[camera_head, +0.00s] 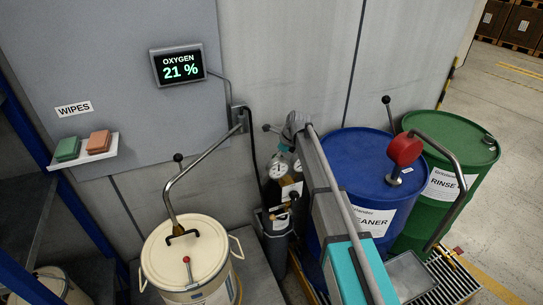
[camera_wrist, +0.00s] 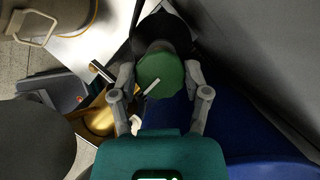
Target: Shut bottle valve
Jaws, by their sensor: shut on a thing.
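The bottle valve's round green knob (camera_wrist: 160,75), with a white mark on it, shows in the wrist view. My gripper (camera_wrist: 159,80) has one finger on each side of the knob and is shut on it. The dark bottle (camera_wrist: 162,30) shows behind the knob.
A blue drum (camera_head: 350,160) and a green drum (camera_head: 460,135) stand right of the bottle. A cream drum (camera_head: 185,255) with a bent pipe is at left. A wall display (camera_head: 178,65) reads oxygen 21 %. Open floor lies at far right.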

